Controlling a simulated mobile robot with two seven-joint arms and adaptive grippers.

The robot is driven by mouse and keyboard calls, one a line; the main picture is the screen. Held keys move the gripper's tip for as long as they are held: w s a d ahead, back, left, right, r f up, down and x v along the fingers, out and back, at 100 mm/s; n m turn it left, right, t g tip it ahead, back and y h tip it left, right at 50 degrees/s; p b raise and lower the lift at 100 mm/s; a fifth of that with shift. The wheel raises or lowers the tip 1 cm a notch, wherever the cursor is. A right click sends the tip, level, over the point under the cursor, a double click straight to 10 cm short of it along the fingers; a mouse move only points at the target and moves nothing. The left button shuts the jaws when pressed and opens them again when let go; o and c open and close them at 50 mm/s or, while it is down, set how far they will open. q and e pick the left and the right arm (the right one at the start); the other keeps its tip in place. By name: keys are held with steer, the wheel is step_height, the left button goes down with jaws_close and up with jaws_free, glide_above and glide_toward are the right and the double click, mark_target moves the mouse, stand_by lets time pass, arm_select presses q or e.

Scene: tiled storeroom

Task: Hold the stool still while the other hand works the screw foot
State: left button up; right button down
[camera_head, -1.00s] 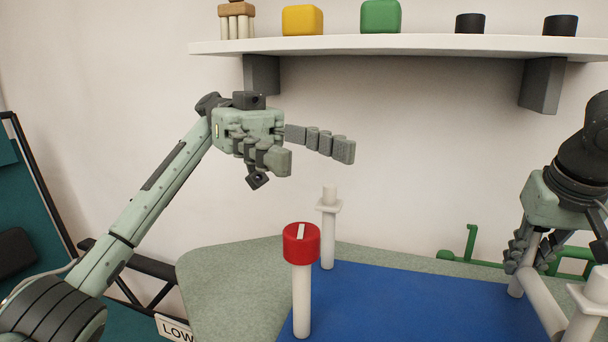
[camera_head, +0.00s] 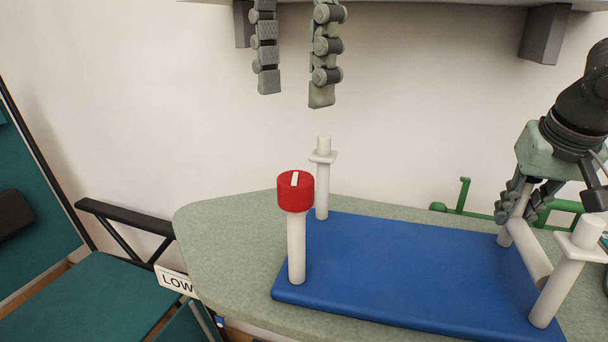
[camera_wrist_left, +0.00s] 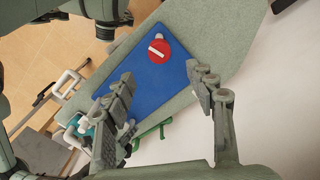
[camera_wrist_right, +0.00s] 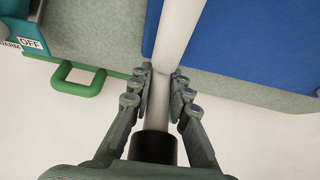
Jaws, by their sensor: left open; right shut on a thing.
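The stool stands upside down, its blue slab (camera_head: 400,270) flat on the counter and its white legs pointing up near the corners. The red screw foot (camera_head: 295,190) with a white stripe sits on top of the near left leg (camera_head: 297,250); it also shows in the left wrist view (camera_wrist_left: 159,50). My left gripper (camera_head: 294,98) is open and empty, fingers pointing down, high above and apart from the screw foot.
The grey-green counter (camera_head: 225,235) has free room left of the stool. A green rail (camera_head: 463,195) runs behind it. A shelf bracket (camera_head: 545,35) hangs overhead. A teal chair with a black armrest (camera_head: 125,215) and a "LOW" sign (camera_head: 175,281) are at the left.

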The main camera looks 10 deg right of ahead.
mark_target(295, 177)
arm_select(q)
step_height(295, 177, down, 11)
steer(key=shift+f, duration=0.15)
stand_by(0.4)
steer(key=c, duration=1.2)
